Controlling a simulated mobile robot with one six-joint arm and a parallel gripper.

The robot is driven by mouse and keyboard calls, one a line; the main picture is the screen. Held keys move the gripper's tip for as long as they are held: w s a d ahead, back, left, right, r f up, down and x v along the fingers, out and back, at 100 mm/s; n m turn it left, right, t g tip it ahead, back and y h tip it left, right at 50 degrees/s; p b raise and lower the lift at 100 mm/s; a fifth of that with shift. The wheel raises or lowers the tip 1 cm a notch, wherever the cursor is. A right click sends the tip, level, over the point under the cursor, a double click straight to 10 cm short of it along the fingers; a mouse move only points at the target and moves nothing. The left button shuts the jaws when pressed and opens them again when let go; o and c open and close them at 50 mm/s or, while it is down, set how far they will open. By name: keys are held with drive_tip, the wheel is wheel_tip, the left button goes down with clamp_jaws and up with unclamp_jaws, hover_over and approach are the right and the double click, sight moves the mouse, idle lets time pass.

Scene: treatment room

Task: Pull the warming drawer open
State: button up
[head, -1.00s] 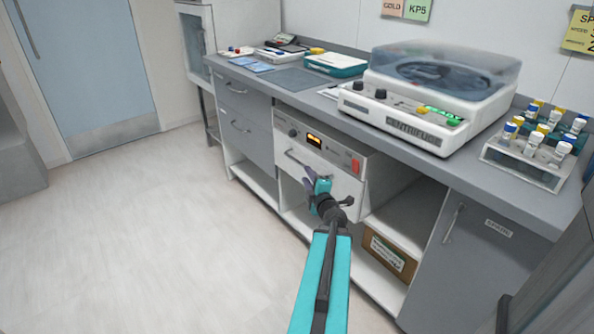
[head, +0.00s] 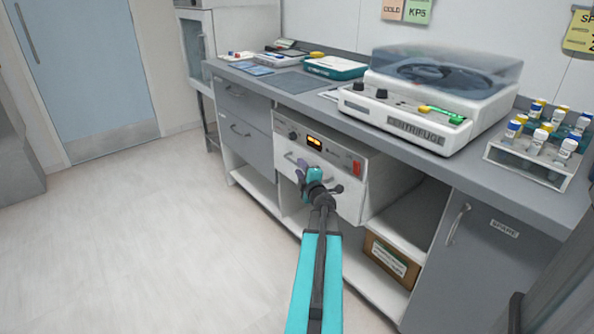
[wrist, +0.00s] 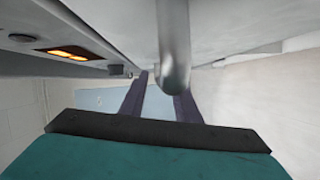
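The warming drawer (head: 347,203) is a white front below a control panel with an orange display and a red switch, built in under the counter. It looks shut or nearly so. Its bar handle (head: 291,157) runs across the front, partly hidden by my gripper (head: 302,172). In the wrist view the handle (wrist: 173,50) is a grey rounded bar, close up, reaching down in front of my gripper's two dark fingers. The fingers are apart, with the handle overlapping the right one. I cannot tell whether they touch it.
A centrifuge (head: 430,95) and a tube rack (head: 535,150) stand on the counter (head: 330,106) above. Grey drawers (head: 245,140) are left of the unit, and an open shelf with a cardboard box (head: 390,261) is at lower right. The floor (head: 130,230) at left is clear.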

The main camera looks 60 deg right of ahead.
drive_tip(key=shift+x, duration=1.05)
clamp_jaws()
